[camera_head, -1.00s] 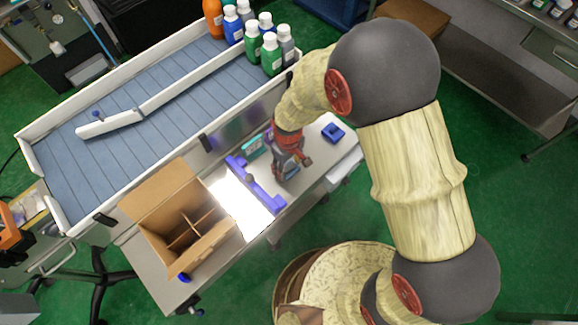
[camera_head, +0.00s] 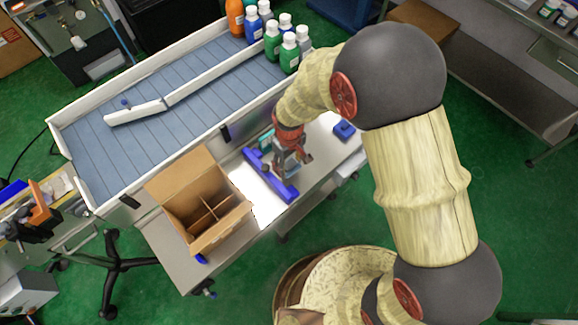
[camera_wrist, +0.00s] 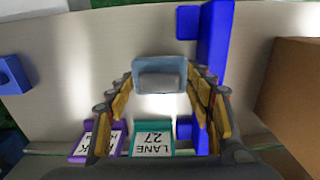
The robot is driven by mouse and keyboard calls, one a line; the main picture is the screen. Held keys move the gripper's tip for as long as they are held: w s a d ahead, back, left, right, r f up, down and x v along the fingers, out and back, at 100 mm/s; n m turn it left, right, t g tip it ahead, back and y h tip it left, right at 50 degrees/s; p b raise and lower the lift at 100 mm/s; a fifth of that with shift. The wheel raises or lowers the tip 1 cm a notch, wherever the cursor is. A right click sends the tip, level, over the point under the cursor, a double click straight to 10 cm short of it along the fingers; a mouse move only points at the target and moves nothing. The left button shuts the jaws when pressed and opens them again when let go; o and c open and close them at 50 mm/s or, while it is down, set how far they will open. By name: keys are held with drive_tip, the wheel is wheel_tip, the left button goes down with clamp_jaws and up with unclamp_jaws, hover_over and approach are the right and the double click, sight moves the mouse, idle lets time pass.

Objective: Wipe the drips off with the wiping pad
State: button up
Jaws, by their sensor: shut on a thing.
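My gripper (camera_head: 294,163) is low over the bench, beside the blue bar-shaped fixture (camera_head: 270,176) and close to its right side. In the wrist view the fingers (camera_wrist: 162,82) are closed around the grey grip of a light blue pad (camera_wrist: 160,65), which I take as the wiping pad. The pad lies in front of the pale bench top, and I cannot tell whether it touches it. No drips can be made out in either view; the pad and fingers hide part of the surface. The blue fixture also shows in the wrist view (camera_wrist: 214,60), right of the fingers.
An open cardboard box with dividers (camera_head: 190,180) stands left of a bright white panel (camera_head: 250,190). A small blue block (camera_head: 344,130) sits at the bench's right. Lane tags (camera_wrist: 153,142) stand near the fingers. The conveyor (camera_head: 140,140) with several bottles (camera_head: 272,42) runs behind.

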drive_tip(key=shift+r+p, duration=1.3)
drive_tip(key=shift+r, duration=0.8)
drive_tip(key=shift+w, duration=0.1)
